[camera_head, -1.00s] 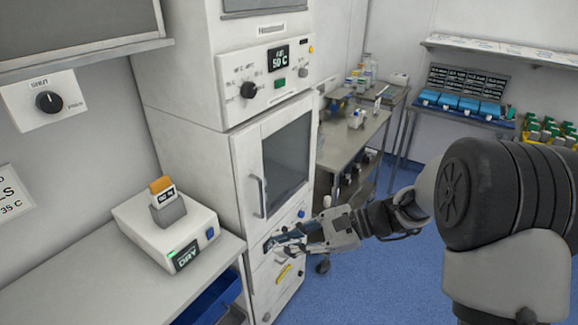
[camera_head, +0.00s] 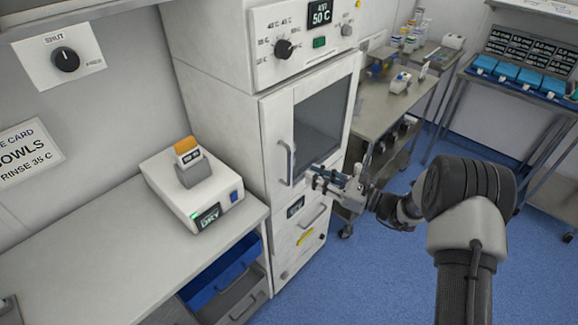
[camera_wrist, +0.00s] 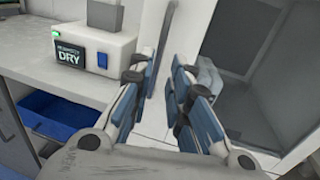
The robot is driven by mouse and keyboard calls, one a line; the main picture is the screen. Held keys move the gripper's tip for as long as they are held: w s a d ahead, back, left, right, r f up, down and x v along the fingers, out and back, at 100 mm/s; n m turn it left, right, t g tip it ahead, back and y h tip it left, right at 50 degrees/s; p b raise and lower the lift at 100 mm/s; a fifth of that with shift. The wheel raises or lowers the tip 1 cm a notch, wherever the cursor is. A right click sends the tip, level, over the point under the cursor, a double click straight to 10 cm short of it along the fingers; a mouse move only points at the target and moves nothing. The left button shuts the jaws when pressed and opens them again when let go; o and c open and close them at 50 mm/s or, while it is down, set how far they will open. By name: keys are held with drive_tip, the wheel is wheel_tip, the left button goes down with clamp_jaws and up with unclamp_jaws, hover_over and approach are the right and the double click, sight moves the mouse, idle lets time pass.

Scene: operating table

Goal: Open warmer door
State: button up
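The warmer (camera_head: 215,100) is a tall white cabinet with a dark-windowed door (camera_head: 276,133), which is closed in the head view. A vertical grey handle (camera_head: 286,163) sits on the left part of the door. My gripper (camera_head: 312,176) is in front of the door, just right of the handle's lower part in the picture. In the wrist view my gripper (camera_wrist: 158,82) is open, with its blue-padded fingers apart and nothing held between them. The dark door window (camera_wrist: 255,75) fills the right of that view. I cannot tell whether a finger touches the handle.
A white device marked DRY (camera_head: 190,188) stands on the counter (camera_head: 95,235) left of the warmer. Blue and grey drawers (camera_head: 222,272) sit under the counter. A steel trolley (camera_head: 395,105) stands right of the warmer. Blue floor (camera_head: 385,275) is free in front.

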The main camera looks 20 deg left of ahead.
drive_tip(key=b, duration=0.1)
hover_over(289, 182)
drive_tip(key=shift+w+a, duration=0.2)
drive_tip(key=shift+w, duration=0.05)
clamp_jaws()
idle(0.6)
